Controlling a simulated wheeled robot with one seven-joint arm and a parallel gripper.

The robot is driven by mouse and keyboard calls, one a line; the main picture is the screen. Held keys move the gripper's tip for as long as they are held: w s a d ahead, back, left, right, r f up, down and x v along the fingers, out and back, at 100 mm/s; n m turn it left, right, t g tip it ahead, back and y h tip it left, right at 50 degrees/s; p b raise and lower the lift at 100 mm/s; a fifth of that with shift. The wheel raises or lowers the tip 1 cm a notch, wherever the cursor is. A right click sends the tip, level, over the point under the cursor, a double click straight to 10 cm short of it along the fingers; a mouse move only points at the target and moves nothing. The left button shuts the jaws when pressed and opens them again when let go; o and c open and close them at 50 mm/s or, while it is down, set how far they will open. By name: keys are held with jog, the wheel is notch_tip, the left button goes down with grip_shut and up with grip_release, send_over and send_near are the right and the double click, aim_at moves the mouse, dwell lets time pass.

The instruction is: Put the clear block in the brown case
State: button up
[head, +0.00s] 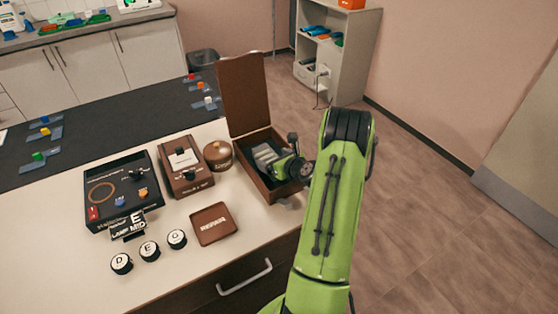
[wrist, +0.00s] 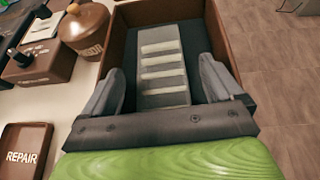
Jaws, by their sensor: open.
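The brown case (head: 280,187) stands at the right end of the pale counter with its lid (head: 244,92) raised upright; its wall also shows in the wrist view (wrist: 118,45). A grey block with several pale crossbars (wrist: 162,62) lies inside on the dark floor of the case; I cannot tell for sure that it is clear. It also shows in the head view (head: 264,153). My gripper (wrist: 163,78) is open over the case, its fingers on either side of the block's near part. I see no clear gap or contact between fingers and block. My wrist hides the case's near end.
Left of the case stand a round brown lidded pot (head: 218,155), a brown device (head: 186,168) and a black panel (head: 123,190). A brown REPAIR tray (head: 214,223) and several round lettered pieces (head: 149,250) lie in front. Open floor is at right.

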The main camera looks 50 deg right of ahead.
jog(key=v, duration=1.1)
jog(key=shift+s+a+r+p, duration=0.1)
jog(key=shift+s+p, duration=0.2)
jog(key=shift+p, duration=0.05)
jog(key=w+a+r+n+g+y, duration=0.2)
jog(key=a+r+n+y, duration=0.15)
jog(key=a+n, duration=0.75)
jog(key=w+a+r+n+g+y, duration=0.2)
jog(key=a+r+n, duration=0.3)
jog(key=a+n, duration=0.55)
jog(key=s+a+r+n+g+h, duration=0.1)
jog(key=s+a+r+n, duration=0.2)
jog(key=s+a+n, duration=0.2)
jog(key=s+a+r+n+g+h, duration=0.1)
jog(key=s+a+r+n, duration=0.3)
jog(key=s+n, duration=0.7)
jog(key=shift+s+a+n+g, duration=0.3)
jog(key=shift+a+n+g, duration=0.1)
jog(key=shift+a+n, duration=0.35)
jog(key=shift+a+r+h, duration=0.1)
jog(key=shift+h, duration=0.15)
